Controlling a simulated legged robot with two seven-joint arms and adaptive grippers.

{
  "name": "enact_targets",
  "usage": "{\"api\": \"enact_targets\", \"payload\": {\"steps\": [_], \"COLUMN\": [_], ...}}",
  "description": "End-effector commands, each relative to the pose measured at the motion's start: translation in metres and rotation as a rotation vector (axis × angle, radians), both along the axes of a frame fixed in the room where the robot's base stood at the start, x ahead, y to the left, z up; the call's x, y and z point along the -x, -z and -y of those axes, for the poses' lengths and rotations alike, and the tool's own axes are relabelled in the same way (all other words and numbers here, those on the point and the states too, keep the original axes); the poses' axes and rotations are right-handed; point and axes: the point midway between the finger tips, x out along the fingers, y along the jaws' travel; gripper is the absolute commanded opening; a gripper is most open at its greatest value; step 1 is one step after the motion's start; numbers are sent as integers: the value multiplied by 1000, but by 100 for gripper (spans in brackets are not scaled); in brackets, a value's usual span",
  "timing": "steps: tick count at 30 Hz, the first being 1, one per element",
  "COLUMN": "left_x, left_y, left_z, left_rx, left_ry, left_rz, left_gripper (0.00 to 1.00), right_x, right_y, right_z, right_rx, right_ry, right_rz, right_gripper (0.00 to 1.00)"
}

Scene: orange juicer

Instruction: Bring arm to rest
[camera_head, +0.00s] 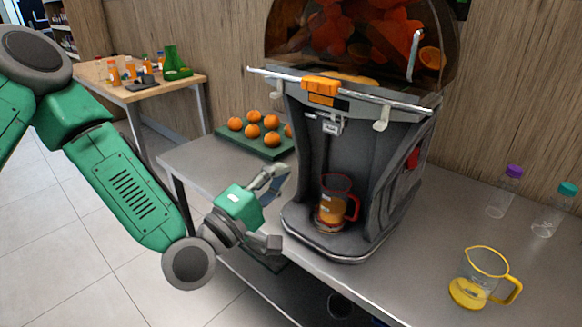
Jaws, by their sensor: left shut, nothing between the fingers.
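My left arm comes in from the left, and its green and grey left gripper (272,184) is beside the front left of the juicer. My right gripper is not in view.
A green tray (226,136) of oranges lies left of the juicer. A yellow-handled jug (484,276) and two bottles, purple-capped (504,193) and teal-capped (554,212), stand at right. A wooden table (135,92) with small bottles is behind. Tiled floor at left is clear.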

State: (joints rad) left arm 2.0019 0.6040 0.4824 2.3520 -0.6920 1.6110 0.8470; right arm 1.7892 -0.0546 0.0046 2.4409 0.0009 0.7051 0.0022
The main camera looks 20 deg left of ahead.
Motion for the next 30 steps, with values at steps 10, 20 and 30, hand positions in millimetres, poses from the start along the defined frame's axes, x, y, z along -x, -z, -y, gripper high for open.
{"api": "enact_targets", "payload": {"steps": [10, 20, 30], "left_x": [0, 23, 170], "left_y": [-1, 87, 291], "left_z": [4, 27, -2], "left_rx": [-4, -296, -1140], "left_ry": [1, 83, 470], "left_rz": [0, -207, -713], "left_gripper": [0, 0, 0], "right_x": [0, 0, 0], "right_y": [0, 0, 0], "right_z": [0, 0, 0], "right_rx": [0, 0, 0], "right_ry": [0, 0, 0], "right_rz": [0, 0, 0], "right_gripper": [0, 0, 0]}}
